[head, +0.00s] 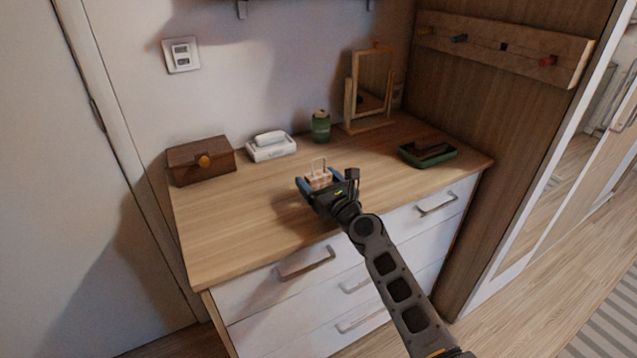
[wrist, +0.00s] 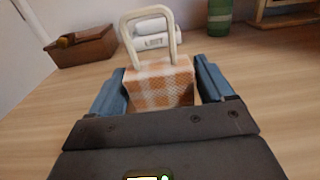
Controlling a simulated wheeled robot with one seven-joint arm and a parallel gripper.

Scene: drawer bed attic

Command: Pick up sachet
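The sachet appears to be a small orange-and-white checked block (head: 318,179) with a pale loop handle on top, near the middle of the dresser top. In the wrist view the sachet (wrist: 160,84) sits upright between the two blue fingers of my gripper (wrist: 162,90). My gripper (head: 328,182) is open around it, with a narrow gap at the right finger; contact on the left is unclear. The sachet's lower front is hidden by the gripper body in the wrist view.
On the wooden dresser top (head: 235,225) stand a brown box (head: 201,162), a white tray with a pale item (head: 271,147), a green jar (head: 320,127), a framed mirror (head: 371,88) and a green tray (head: 428,154). The front left of the top is clear.

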